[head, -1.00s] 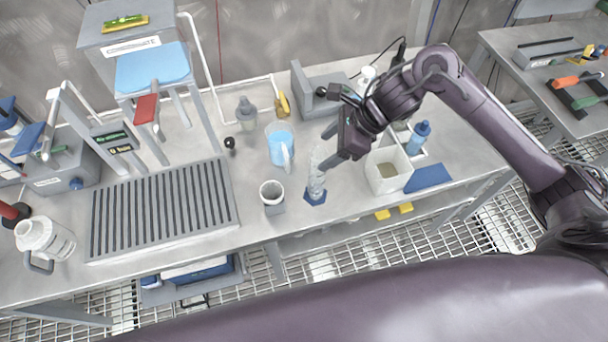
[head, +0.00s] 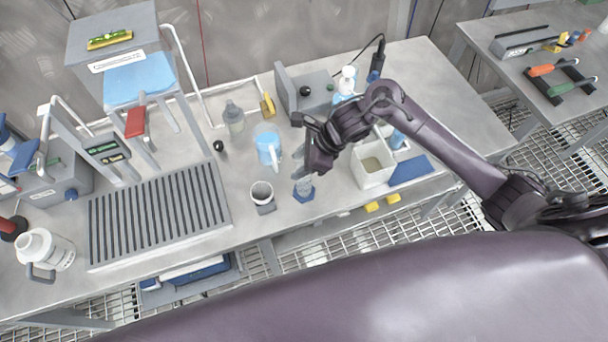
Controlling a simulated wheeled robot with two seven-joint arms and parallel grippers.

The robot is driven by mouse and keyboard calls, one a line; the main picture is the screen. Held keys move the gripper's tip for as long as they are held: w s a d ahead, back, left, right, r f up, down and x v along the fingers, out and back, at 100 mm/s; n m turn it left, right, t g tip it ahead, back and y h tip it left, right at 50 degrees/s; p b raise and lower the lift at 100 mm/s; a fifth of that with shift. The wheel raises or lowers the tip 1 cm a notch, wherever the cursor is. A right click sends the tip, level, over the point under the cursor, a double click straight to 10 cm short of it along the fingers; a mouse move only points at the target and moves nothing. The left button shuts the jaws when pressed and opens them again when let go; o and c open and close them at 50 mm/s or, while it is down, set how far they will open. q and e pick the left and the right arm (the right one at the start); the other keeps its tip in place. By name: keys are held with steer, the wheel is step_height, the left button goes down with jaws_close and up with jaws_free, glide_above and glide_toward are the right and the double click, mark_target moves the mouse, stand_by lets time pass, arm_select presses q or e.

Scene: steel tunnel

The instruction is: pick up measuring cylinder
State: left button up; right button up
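The measuring cylinder (head: 304,190) is clear, with a blue six-sided base, and stands upright on the grey bench. Its upper part is hidden behind my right gripper. My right gripper (head: 306,160) is low over the bench, with its fingers at the cylinder's upper part. The fingers look spread, one on the far side and one on the near side; contact with the glass cannot be made out. My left gripper is not in view.
A grey cup (head: 262,195) stands just left of the cylinder, and a blue-filled jug (head: 267,148) behind it. A white square container (head: 372,172) and a blue mat (head: 411,171) are to the right. A slatted rack (head: 157,212) fills the bench's left part.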

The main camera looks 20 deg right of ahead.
steer(key=c, duration=0.7)
steer(key=shift+c, duration=0.8)
steer(key=shift+r, duration=0.15)
